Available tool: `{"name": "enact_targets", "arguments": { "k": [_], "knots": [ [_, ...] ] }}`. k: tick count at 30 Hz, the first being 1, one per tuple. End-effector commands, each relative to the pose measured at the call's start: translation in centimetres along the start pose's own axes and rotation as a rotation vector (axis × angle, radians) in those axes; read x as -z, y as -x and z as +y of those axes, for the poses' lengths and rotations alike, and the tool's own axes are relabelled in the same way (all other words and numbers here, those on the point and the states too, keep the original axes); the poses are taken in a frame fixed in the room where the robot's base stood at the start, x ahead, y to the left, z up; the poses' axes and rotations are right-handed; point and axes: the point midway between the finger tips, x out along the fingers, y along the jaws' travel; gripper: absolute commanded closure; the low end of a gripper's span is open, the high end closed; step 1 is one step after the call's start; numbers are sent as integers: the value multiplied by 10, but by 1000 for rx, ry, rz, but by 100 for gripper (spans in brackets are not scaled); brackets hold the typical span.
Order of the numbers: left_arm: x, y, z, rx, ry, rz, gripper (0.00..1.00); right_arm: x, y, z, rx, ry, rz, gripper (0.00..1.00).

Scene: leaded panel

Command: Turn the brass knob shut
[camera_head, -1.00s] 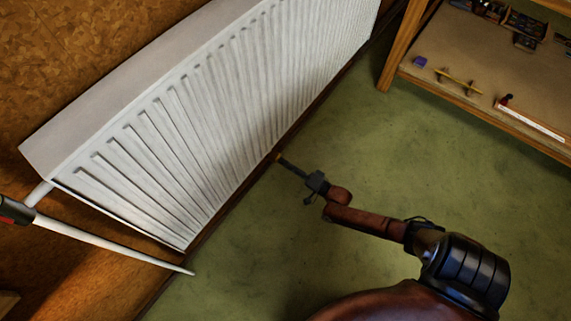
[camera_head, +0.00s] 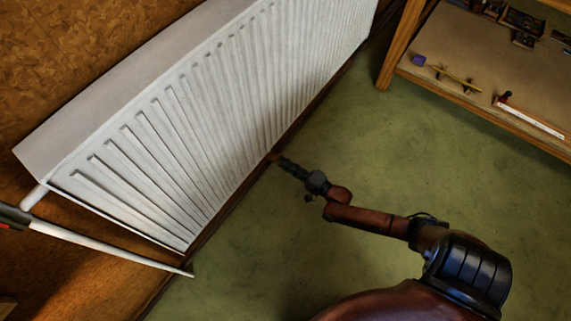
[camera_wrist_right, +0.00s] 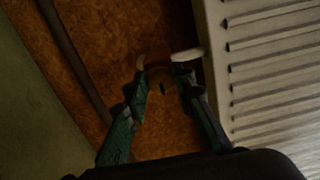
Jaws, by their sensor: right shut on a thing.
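The brass knob (camera_wrist_right: 158,73) shows dimly in the right wrist view as a brownish, curved shape between the fingertips. Much of it is in shadow, and its turned position cannot be told. My right gripper (camera_wrist_right: 160,82) is shut on it, with one dark green finger on each side. In the head view, the right gripper (camera_head: 283,163) reaches the radiator's lower edge, where a small brown spot of the knob (camera_head: 272,156) shows at its tip. My left gripper is not in view.
A white ribbed radiator (camera_head: 190,120) hangs along the brown wall. A short white pipe (camera_wrist_right: 187,54) runs beside the knob. A dark fitting (camera_head: 12,216) with a red mark and a white pipe (camera_head: 110,246) are at left. A wooden shelf (camera_head: 470,70) stands upper right; green floor is clear.

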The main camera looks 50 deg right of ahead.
Motion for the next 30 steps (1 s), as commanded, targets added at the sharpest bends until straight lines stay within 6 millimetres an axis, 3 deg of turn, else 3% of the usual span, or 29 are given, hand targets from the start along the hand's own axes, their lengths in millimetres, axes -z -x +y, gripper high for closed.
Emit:
{"name": "enact_targets", "arguments": {
  "k": [4,5,12,23,30],
  "knots": [
    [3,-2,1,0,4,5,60,-1,2,3,-5,-2,-1,100],
    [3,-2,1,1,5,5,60,-1,2,3,-5,-2,-1,75],
    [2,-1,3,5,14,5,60,0,1,1,-2,-1,0,59],
    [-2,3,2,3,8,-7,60,0,6,1,-2,0,0,59],
    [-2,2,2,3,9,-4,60,0,48,2,-5,-1,1,59]
  ]
}}
